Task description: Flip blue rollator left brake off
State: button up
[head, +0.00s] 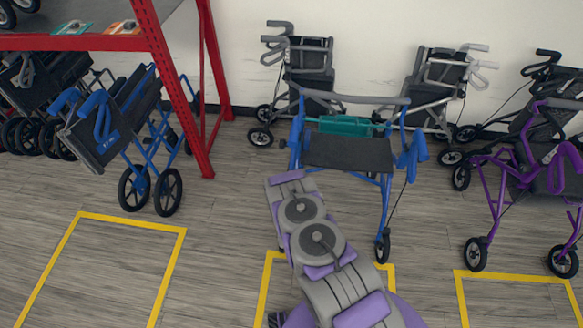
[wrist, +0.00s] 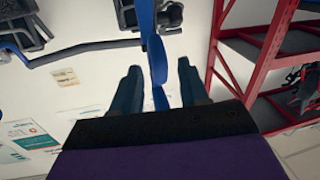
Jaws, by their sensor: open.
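The blue rollator (head: 347,153) stands open in the middle of the head view, with a dark seat and a teal item behind it. Its right-hand blue handle and lever (head: 413,155) show clearly. Its left-hand side (head: 296,135) is partly behind my arm, and the brake lever there cannot be made out. In the wrist view, my gripper (wrist: 160,83) is open, its two dark fingers apart on either side of a blue handle or lever part (wrist: 157,60). I cannot tell whether either finger touches it. My gripper is not distinguishable in the head view.
Another blue rollator (head: 125,130), folded, stands by the red rack (head: 165,80) at left. Grey rollators (head: 310,75) line the wall behind. A purple rollator (head: 530,175) stands at right. Yellow floor outlines (head: 185,232) mark bare floor in front.

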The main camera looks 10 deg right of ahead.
aim_at(294, 154)
jog(key=w+b, duration=0.1)
jog(key=w, duration=0.6)
jog(key=shift+d, duration=0.45)
jog(key=shift+c, duration=0.2)
grip_shut()
